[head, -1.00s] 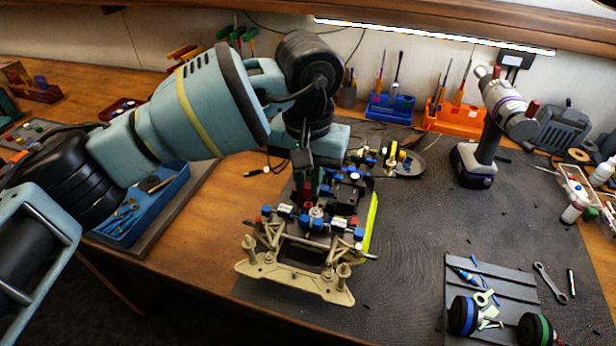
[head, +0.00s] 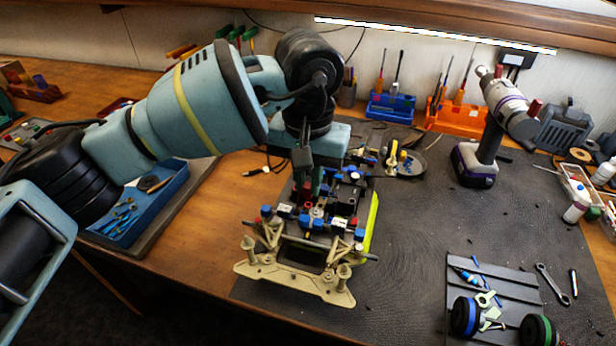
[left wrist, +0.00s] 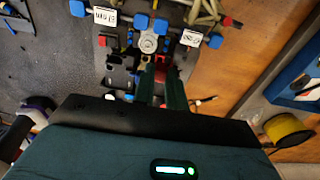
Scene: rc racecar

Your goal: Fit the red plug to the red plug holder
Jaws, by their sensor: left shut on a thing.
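My left gripper (head: 308,188) reaches down over the racecar chassis (head: 290,280), with its fingers just behind the row of blue and red caps. In the left wrist view, the dark green fingers (left wrist: 162,92) are shut on the red plug (left wrist: 160,76), which shows as a narrow red strip between them. The fingers hide most of the plug. I cannot pick out the red plug holder for certain, nor tell whether the plug touches it. My right gripper is not in view.
A blue tray (head: 160,205) lies left of the car. A cordless drill (head: 477,165) stands at the back right. A dark tray with wheels (head: 500,300) lies at the front right. The mat between car and drill is mostly clear.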

